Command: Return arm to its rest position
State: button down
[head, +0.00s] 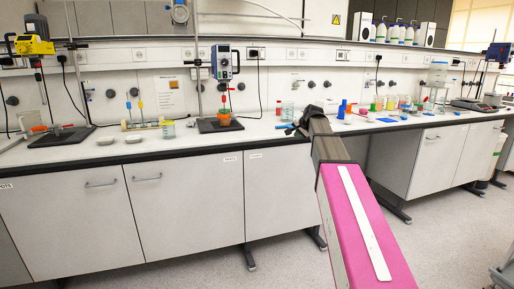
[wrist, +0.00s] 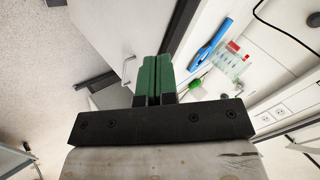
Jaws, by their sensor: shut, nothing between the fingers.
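My gripper (wrist: 153,80) is shut and empty in the wrist view; its two green fingers are pressed together. In the head view my arm reaches forward from the lower right, and its dark end, where the gripper (head: 298,128) is, stands in front of the bench edge. The fingers are too small to make out there. In the wrist view the fingers point toward the cabinet front and bench edge, apart from any object.
The long white bench (head: 265,130) has a dark front edge. In the wrist view a blue tool (wrist: 209,44) and a clear red-marked container (wrist: 232,62) lie nearby. The floor (head: 200,274) in front is clear.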

jog(key=s+a+f+n+g+h, duration=0.1)
jog(key=s+f+n+g, duration=0.1)
jog(key=s+f, duration=0.8)
jog(key=s+f+n+g, duration=0.2)
jog(key=s+f, duration=0.5)
jog(key=f, duration=0.6)
jog(key=s+f+n+g+h, duration=0.1)
jog(key=s+f+n+g, duration=0.1)
jog(key=s+f, duration=0.5)
jog(key=s+f+n+g+h, duration=0.1)
jog(key=s+f+n+g, duration=0.1)
jog(key=s+f, duration=0.5)
jog(key=s, duration=0.6)
jog(key=shift+s+f+n+g, duration=0.3)
jog(key=shift+s+f+n, duration=0.05)
jog(key=shift+f+n, duration=0.05)
